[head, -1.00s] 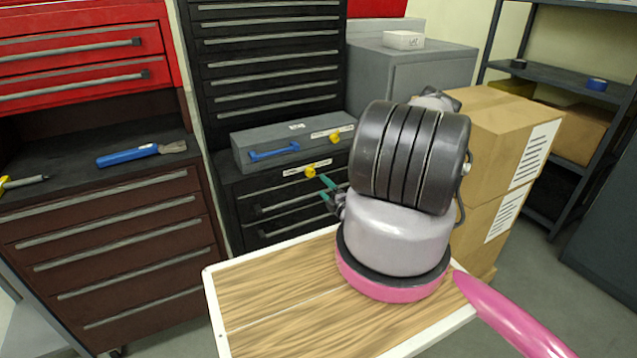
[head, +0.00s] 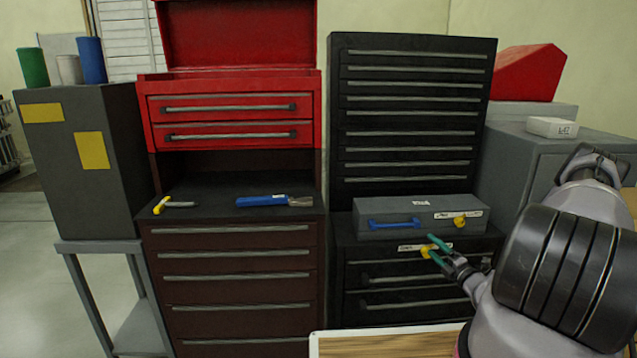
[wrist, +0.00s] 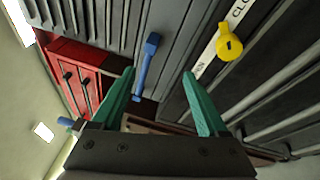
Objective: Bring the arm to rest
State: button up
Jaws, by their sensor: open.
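My gripper (head: 435,250) shows at the right of the head view, in front of the black drawer cabinet. Its two green fingers are spread apart with nothing between them. The wrist view also shows my gripper (wrist: 163,100), its fingers open and empty. Part of my arm is at the right edge of the head view, above a wood-topped board (head: 390,344). Behind the fingers are the grey case (head: 400,222) with a blue handle (head: 394,222) and a yellow turning piece (head: 459,221). A second yellow piece (head: 432,251) is on the cabinet, partly hidden by the fingers.
A red and brown tool chest (head: 235,265) holds a blue-handled tool (head: 262,201) and a yellow-handled tool (head: 165,205) on its ledge. A dark grey cabinet (head: 75,150) stands at the left. A white box (head: 552,127) sits on a grey cabinet at the right. Open floor shows at far left.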

jog(key=s+a+r+n+g+y, duration=0.25)
jog(key=a+r+n+g, duration=0.3)
jog(key=r+n, duration=0.3)
jog(key=s+a+r+n+g+y, duration=0.2)
jog(key=a+r+n+g+y, duration=0.15)
jog(key=a+r+n, duration=0.4)
jog(key=s+a+r+n+g+y, duration=0.2)
jog(key=a+r+n+g, duration=0.2)
jog(key=r+n+g, duration=0.5)
jog(key=s+d+r+n+t+h, duration=0.1)
jog(key=s+r+n+t+h, duration=0.6)
jog(key=s+r+n+h, duration=0.5)
jog(key=s+r+n, duration=0.6)
jog(key=s+r, duration=0.4)
jog(key=shift+d+r, duration=0.2)
jog(key=shift+r, duration=0.1)
jog(key=shift+s, duration=0.1)
